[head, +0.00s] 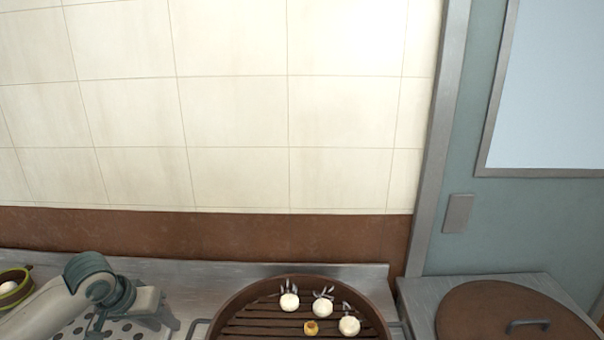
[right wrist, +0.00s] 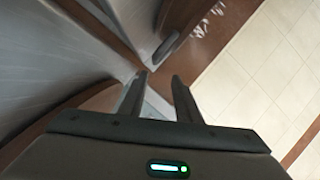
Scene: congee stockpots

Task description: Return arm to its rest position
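My left arm comes in at the lower left of the head view, with a pale link and teal joints. My left gripper (head: 150,303) is a grey shape beside the teal wrist, low over the metal counter. Its fingers cannot be made out, so whether it holds anything is unclear. My right gripper (right wrist: 160,80) shows in the right wrist view, with its two dark fingers apart and nothing between them. It points towards brown and grey metal surfaces. My right arm does not show in the head view.
A round brown slatted steamer (head: 262,322) holds several white balls and a yellow piece. A brown lid (head: 480,318) with a handle lies on the right counter. A bowl (head: 14,298) with a white ball stands far left. The tiled wall (head: 235,120) stands behind.

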